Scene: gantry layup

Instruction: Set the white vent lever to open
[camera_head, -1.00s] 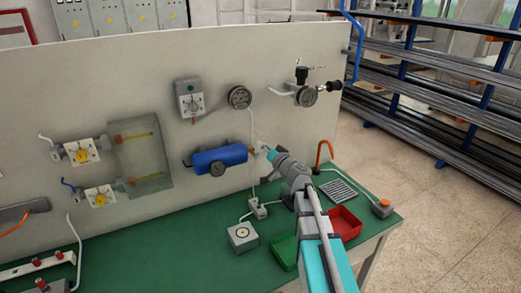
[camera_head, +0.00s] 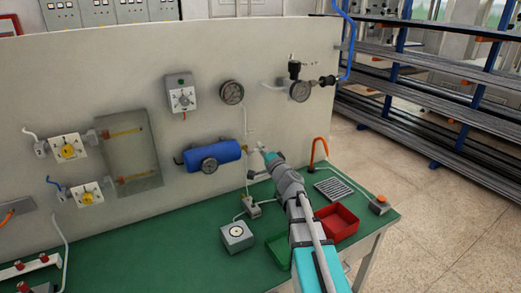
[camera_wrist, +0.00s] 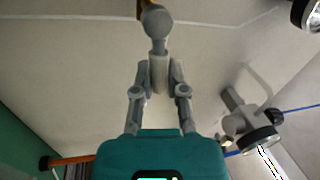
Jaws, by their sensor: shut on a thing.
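The white vent lever (camera_wrist: 157,46) is in the middle of the wrist view. Its rounded grey end lies at the top beside a small brass part, and its other end is between my fingertips. My gripper (camera_wrist: 160,77) is shut on it, with one finger on each side. In the head view, my gripper (camera_head: 268,154) reaches the board just right of the blue tank (camera_head: 213,156). There the lever is small and mostly hidden by the gripper, so its exact angle is hard to tell.
Gauges (camera_head: 232,92) and a valve assembly are mounted on the board above. A green bin, a red bin (camera_head: 337,221), a grey box (camera_head: 237,236) and an orange hook (camera_head: 318,152) are on the green table (camera_head: 150,255) below. Thin tubing runs down the board beside my gripper.

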